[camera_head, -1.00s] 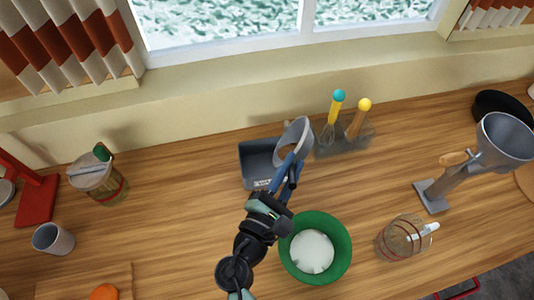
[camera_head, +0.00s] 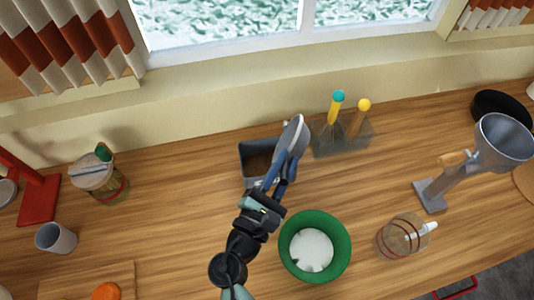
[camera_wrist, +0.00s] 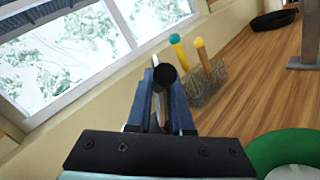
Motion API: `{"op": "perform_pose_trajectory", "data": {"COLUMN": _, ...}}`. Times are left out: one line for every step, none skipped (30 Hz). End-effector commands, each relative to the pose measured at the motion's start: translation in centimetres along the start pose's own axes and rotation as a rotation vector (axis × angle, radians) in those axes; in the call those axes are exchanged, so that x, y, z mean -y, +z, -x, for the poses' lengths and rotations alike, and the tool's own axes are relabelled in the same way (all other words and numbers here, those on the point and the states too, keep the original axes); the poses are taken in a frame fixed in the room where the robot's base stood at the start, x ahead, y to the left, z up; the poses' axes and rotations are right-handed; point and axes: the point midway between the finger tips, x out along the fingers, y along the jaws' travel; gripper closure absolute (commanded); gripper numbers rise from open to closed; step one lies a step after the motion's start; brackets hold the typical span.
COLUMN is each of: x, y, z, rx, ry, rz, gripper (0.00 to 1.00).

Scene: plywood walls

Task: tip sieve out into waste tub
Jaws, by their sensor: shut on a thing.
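My gripper (camera_head: 277,182) is shut on the handle of the sieve (camera_head: 293,142), a grey round-rimmed vessel held in the air. The sieve is tipped steeply, nearly on edge, at the right side of the dark grey waste tub (camera_head: 246,171). Brown material shows inside the tub. The sieve and my gripper hide the tub's right part. In the wrist view my blue fingers (camera_wrist: 160,100) are close together around a dark round handle end (camera_wrist: 164,75); the sieve's bowl cannot be made out there.
A green bowl (camera_head: 341,243) with a white inside stands right of my arm. A holder (camera_head: 342,138) with yellow-handled tools is right of the sieve. A glass jug (camera_head: 393,240) and a grey funnel-topped mill (camera_head: 503,142) stand farther right.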

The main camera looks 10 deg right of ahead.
Motion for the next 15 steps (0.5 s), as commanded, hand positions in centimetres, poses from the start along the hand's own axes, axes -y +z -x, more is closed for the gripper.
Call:
{"op": "perform_pose_trajectory", "data": {"x": -0.15, "y": 0.04, "z": 0.00, "rx": 0.001, "ry": 0.002, "rz": 0.005, "gripper": 1.00}}
{"op": "perform_pose_trajectory", "data": {"x": -0.19, "y": 0.03, "z": 0.01, "rx": 0.002, "ry": 0.002, "rz": 0.009, "gripper": 1.00}}
{"op": "perform_pose_trajectory", "data": {"x": -0.25, "y": 0.02, "z": 0.02, "rx": 0.002, "ry": 0.003, "rz": 0.013, "gripper": 1.00}}
{"op": "perform_pose_trajectory", "data": {"x": -0.29, "y": 0.01, "z": 0.02, "rx": 0.003, "ry": 0.003, "rz": 0.016, "gripper": 1.00}}
{"op": "perform_pose_trajectory", "data": {"x": -0.33, "y": 0.01, "z": 0.03, "rx": 0.003, "ry": 0.004, "rz": 0.019, "gripper": 1.00}}
{"op": "perform_pose_trajectory", "data": {"x": -0.39, "y": -0.01, "z": 0.04, "rx": 0.004, "ry": 0.004, "rz": 0.023, "gripper": 1.00}}
{"op": "perform_pose_trajectory", "data": {"x": -0.43, "y": -0.01, "z": 0.04, "rx": 0.005, "ry": 0.005, "rz": 0.027, "gripper": 1.00}}
{"op": "perform_pose_trajectory", "data": {"x": -0.47, "y": -0.02, "z": 0.05, "rx": 0.005, "ry": 0.005, "rz": 0.030, "gripper": 1.00}}
{"op": "perform_pose_trajectory", "data": {"x": -0.52, "y": -0.03, "z": 0.06, "rx": 0.006, "ry": 0.006, "rz": 0.035, "gripper": 1.00}}
{"op": "perform_pose_trajectory", "data": {"x": -0.56, "y": -0.04, "z": 0.07, "rx": 0.006, "ry": 0.006, "rz": 0.038, "gripper": 1.00}}
{"op": "perform_pose_trajectory", "data": {"x": -0.60, "y": -0.05, "z": 0.07, "rx": 0.006, "ry": 0.007, "rz": 0.042, "gripper": 1.00}}
{"op": "perform_pose_trajectory", "data": {"x": -0.66, "y": -0.06, "z": 0.08, "rx": 0.007, "ry": 0.007, "rz": 0.046, "gripper": 1.00}}
{"op": "perform_pose_trajectory", "data": {"x": -0.70, "y": -0.06, "z": 0.09, "rx": 0.007, "ry": 0.008, "rz": 0.049, "gripper": 1.00}}
{"op": "perform_pose_trajectory", "data": {"x": -0.70, "y": -0.08, "z": 0.09, "rx": 0.007, "ry": 0.008, "rz": 0.051, "gripper": 1.00}}
{"op": "perform_pose_trajectory", "data": {"x": -0.13, "y": -0.18, "z": 0.06, "rx": 0.005, "ry": 0.002, "rz": 0.026, "gripper": 1.00}}
